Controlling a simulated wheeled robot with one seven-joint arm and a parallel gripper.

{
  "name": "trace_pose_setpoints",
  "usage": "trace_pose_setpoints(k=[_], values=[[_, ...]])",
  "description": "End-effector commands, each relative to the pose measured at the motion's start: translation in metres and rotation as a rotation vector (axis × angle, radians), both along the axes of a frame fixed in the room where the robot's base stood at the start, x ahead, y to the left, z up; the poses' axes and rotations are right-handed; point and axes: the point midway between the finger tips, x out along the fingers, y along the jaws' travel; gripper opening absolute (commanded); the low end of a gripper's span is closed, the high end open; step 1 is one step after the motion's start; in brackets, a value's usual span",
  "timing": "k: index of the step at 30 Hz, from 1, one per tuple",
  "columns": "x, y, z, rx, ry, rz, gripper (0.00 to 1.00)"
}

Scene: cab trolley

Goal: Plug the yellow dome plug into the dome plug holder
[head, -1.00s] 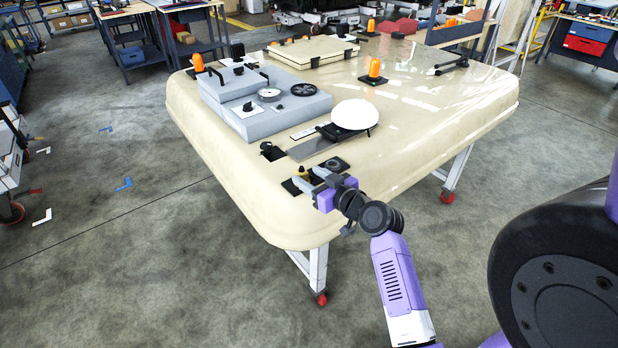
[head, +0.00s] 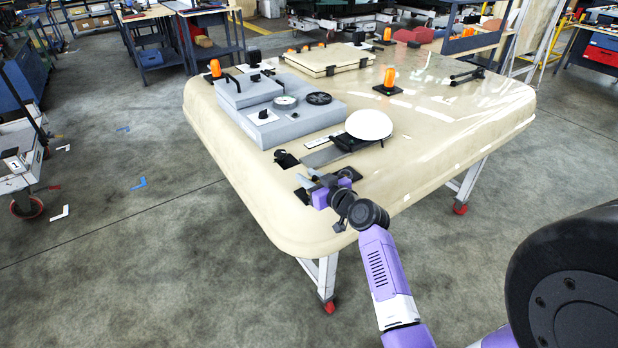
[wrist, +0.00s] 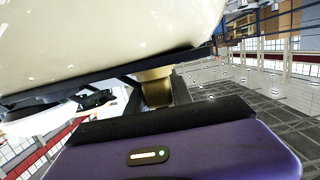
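The yellow dome plug (wrist: 156,90) shows gold in the wrist view, between my two dark fingers, with no clear gap on either side. My gripper (head: 311,180) appears shut on it, low over the table's near corner. In the head view the plug is hidden by the fingers. A black square plate (head: 302,195) lies just left of and below the fingertips. I cannot tell for sure which fitting is the dome plug holder.
The cream table (head: 440,140) carries a grey control box (head: 290,125), a white dome (head: 369,124) on a black base, a black clamp-like part (head: 286,159), and an orange lamp (head: 389,82). The table's rounded front edge lies below my gripper.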

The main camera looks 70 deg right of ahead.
Motion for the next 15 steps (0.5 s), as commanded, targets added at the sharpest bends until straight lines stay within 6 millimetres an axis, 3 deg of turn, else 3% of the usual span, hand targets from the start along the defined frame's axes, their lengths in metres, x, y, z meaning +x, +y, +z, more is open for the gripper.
trace_pose_setpoints(k=[1, 3, 5, 6, 10, 15], values=[[-0.0001, 0.0001, 0.0000, 0.000, 0.000, 0.000, 0.16], [-0.0001, 0.0001, 0.0000, 0.000, 0.000, 0.000, 0.02], [-0.0002, 0.0001, 0.0000, 0.000, 0.000, 0.000, 0.00], [-0.0002, 0.0001, 0.0000, 0.000, 0.000, 0.000, 0.23], [-0.0002, 0.0001, 0.0000, 0.000, 0.000, 0.000, 0.00], [-0.0003, 0.0001, 0.0002, 0.000, 0.000, 0.000, 0.00]])
